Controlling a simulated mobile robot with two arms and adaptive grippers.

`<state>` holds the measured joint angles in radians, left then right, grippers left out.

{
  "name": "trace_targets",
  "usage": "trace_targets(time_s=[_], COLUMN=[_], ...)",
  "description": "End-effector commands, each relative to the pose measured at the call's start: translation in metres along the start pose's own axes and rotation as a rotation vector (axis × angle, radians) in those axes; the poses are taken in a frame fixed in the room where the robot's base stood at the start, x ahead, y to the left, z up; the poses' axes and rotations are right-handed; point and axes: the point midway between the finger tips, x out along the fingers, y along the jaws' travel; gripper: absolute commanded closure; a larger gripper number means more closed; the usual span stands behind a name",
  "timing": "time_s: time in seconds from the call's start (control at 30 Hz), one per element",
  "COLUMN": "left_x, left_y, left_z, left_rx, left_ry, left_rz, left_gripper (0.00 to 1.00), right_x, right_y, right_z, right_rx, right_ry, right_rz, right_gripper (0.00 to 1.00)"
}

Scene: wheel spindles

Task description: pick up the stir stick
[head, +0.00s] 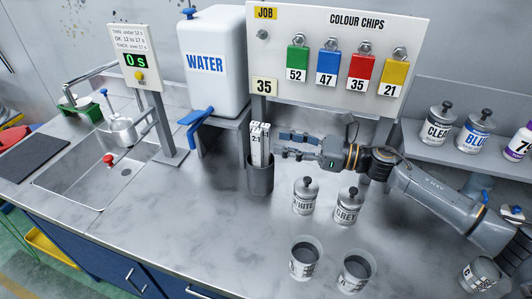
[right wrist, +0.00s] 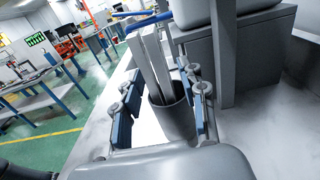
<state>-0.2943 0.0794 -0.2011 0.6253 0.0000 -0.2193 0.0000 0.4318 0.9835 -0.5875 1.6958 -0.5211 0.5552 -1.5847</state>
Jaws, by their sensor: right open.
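A dark grey cup (head: 260,178) stands on the counter left of centre in the head view. Several upright pale sticks (head: 259,140) stand in it, one marked 2:1; I cannot tell which is the stir stick. In the right wrist view the cup (right wrist: 172,118) holds long flat pale sticks (right wrist: 150,62) that lean in the picture. My right gripper (head: 281,146) is just right of the sticks, its fingers pointing left at them. In the right wrist view its blue-padded fingers (right wrist: 163,112) are apart, on either side of the cup in the picture. My left gripper does not show.
White (head: 304,197) and grey (head: 347,206) lidded pots stand right of the cup, with two open cups (head: 304,258) in front. A water tank (head: 214,70) on a stand is behind left. Colour chips hang on a board (head: 340,20).

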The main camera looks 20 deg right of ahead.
Motion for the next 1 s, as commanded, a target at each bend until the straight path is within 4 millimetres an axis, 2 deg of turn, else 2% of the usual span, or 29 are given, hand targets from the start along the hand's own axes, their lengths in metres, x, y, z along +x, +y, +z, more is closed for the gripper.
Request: trace_targets(time_s=[0.03,0.2,0.47,0.67,0.7,1.0], left_x=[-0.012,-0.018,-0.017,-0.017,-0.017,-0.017], left_y=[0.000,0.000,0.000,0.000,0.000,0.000], left_z=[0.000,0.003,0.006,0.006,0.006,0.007], left_rx=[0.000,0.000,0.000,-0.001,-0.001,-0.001], left_ry=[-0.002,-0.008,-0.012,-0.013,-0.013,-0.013], left_rz=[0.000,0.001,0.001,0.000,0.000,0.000], left_gripper=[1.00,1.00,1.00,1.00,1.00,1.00], right_x=[0.009,0.028,0.030,0.030,0.030,0.030], right_y=[0.002,0.002,0.002,0.002,0.002,0.002], right_z=[0.008,0.003,0.000,0.000,0.000,0.001], right_rx=[0.001,-0.001,-0.001,0.000,0.000,-0.001], right_ry=[-0.003,-0.001,0.001,0.000,0.000,0.000], right_rz=[0.003,0.001,0.000,0.001,0.001,0.001], right_gripper=[0.58,0.58,0.58,0.97,1.00,1.00])
